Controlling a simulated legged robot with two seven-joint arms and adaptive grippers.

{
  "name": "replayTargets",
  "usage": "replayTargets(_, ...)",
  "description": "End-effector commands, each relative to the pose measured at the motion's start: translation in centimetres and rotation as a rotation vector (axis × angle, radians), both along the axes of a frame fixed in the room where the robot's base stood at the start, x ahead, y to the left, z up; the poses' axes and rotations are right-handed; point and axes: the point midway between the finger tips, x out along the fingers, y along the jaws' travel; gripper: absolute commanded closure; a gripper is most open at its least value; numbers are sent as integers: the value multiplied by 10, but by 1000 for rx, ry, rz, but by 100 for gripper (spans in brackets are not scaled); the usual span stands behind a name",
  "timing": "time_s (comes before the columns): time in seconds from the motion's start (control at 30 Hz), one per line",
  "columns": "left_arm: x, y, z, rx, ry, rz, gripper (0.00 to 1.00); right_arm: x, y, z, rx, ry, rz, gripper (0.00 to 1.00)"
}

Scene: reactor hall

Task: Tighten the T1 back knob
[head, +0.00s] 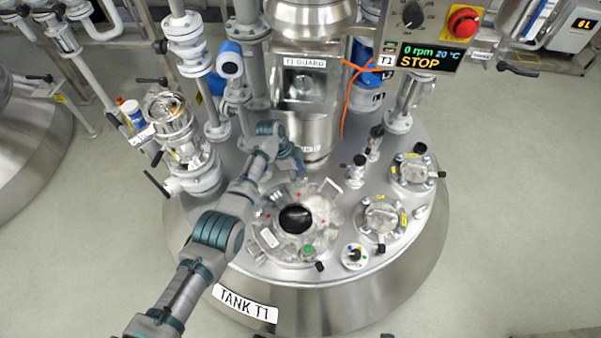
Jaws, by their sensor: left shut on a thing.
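Tank T1 (330,290) carries a round metal manway lid (270,240) with a dark round sight glass (295,219) in its middle. My left arm comes in from the lower left and reaches over the left side of the lid. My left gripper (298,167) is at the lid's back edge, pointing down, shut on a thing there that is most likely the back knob. The fingers hide this knob, so how far it is turned cannot be seen. A black knob (320,266) shows at the lid's front. My right gripper is not in view.
The T1 guard column (308,125) rises just behind my left gripper. An orange cable (347,100) hangs beside it. A control panel (430,40) reads 0 rpm, 20 °C, STOP. Small flanged ports (381,217) stand right of the lid, and a glass-sided valve fitting (175,130) stands left.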

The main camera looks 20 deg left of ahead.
Motion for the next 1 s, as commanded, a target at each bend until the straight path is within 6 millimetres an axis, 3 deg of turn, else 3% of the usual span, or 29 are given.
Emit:
replayTargets(0.3, 6, 4, 8, 5, -23, 6, 82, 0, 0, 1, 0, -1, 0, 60)
replayTargets(0.33, 6, 4, 9, 5, -23, 6, 43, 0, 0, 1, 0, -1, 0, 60)
replayTargets(0.4, 6, 3, 9, 5, -24, 7, 25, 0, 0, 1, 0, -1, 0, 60)
replayTargets(0.43, 6, 3, 9, 5, -22, 7, 22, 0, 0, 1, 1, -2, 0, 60)
replayTargets(0.77, 3, 2, 6, 2, -11, 4, 22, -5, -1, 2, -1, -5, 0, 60)
replayTargets(0.87, 2, 6, 13, 2, -13, 4, 22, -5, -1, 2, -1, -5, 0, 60)
replayTargets(1.0, 0, 16, 38, 3, -15, 4, 22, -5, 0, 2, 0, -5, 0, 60)
